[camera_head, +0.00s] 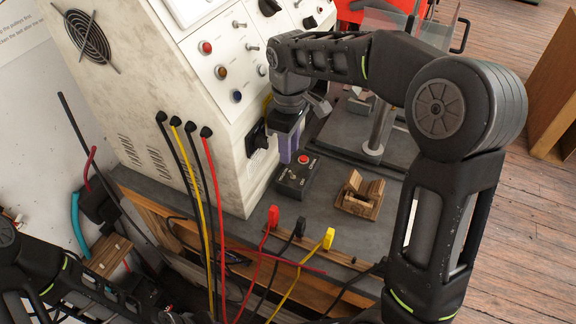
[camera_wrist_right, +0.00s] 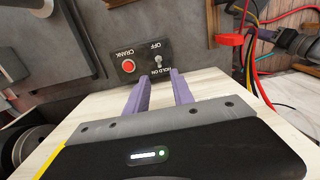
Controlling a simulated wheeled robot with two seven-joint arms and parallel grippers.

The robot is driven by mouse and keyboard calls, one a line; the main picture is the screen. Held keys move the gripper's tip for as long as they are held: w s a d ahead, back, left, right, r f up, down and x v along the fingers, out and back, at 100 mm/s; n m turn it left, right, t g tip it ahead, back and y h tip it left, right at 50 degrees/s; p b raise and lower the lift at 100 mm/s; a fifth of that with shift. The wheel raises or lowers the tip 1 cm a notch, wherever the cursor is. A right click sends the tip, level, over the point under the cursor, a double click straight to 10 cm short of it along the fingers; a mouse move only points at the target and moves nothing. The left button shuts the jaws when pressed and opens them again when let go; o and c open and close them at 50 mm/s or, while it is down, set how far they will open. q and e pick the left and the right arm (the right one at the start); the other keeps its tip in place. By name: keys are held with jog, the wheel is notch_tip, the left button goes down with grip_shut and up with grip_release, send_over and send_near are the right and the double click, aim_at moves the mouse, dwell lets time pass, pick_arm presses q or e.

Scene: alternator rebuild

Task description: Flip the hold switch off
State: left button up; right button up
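A small dark control box (camera_head: 291,187) sits on the grey bench in front of the white tester. It has a red CRANK button (camera_wrist_right: 128,66) and a small metal hold switch (camera_wrist_right: 158,61) between the labels OFF and HOLD ON. I cannot tell which way the lever is tilted. My right gripper (camera_wrist_right: 161,80) is open and empty, its purple fingers apart and pointing at the box, near the switch side. In the head view, the right gripper (camera_head: 288,150) is just above and behind the box. My left arm shows at lower left; its gripper is not in view.
The white tester (camera_head: 190,80) stands close beside my right gripper. A wooden block holder (camera_head: 360,195) is right of the box. Red, black and yellow clamps (camera_head: 328,238) stand at the bench's front edge, with cables looping up to the tester. A metal stand (camera_head: 376,135) is behind.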

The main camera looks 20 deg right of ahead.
aim_at(291, 174)
notch_tip(291, 174, down, 7)
jog(key=shift+s+d+f+p, duration=0.1)
jog(key=shift+d+p, duration=0.05)
jog(key=shift+p, duration=0.4)
grip_shut()
dwell(0.4)
